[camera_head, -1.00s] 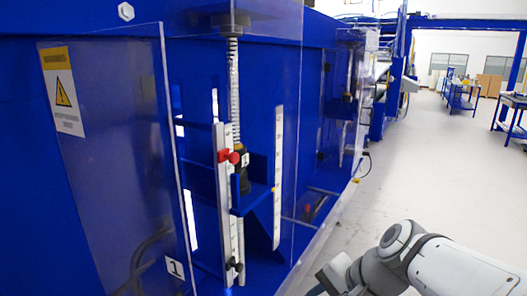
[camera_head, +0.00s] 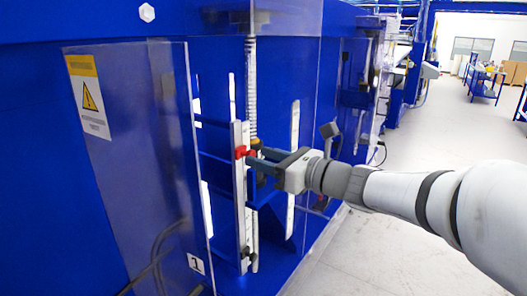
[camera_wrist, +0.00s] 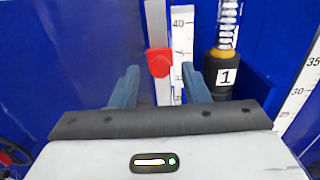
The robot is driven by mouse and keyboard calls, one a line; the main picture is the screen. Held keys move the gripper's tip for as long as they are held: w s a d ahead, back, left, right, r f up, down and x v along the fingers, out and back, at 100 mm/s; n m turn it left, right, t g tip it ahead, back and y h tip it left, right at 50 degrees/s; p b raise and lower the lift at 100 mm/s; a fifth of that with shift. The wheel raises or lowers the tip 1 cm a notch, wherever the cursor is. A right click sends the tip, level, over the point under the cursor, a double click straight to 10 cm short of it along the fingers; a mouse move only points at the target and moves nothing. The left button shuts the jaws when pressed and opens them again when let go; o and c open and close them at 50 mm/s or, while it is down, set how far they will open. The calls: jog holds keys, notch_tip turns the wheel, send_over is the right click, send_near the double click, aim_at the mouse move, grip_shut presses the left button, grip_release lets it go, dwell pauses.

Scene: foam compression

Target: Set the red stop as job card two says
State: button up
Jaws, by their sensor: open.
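The red stop (camera_head: 242,152) sits on an upright metal rail (camera_head: 240,190) beside a white scale; it also shows in the wrist view (camera_wrist: 160,62). In the wrist view the scale (camera_wrist: 182,50) reads 40 above the stop, with lower marks partly hidden. My gripper (camera_head: 263,160) is open at the stop's height. In the wrist view its two blue-grey fingers (camera_wrist: 160,74) lie left and right of the stop, with gaps on both sides. I cannot tell how far the tips reach around it. No job card is seen.
A second scale (camera_wrist: 300,88) stands farther right. A clear panel (camera_head: 135,150) with a warning sign is at left. The floor at right is open.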

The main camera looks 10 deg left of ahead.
aim_at(254, 155)
jog(key=shift+p+x, duration=0.3)
jog(key=shift+x, duration=1.65)
grip_shut()
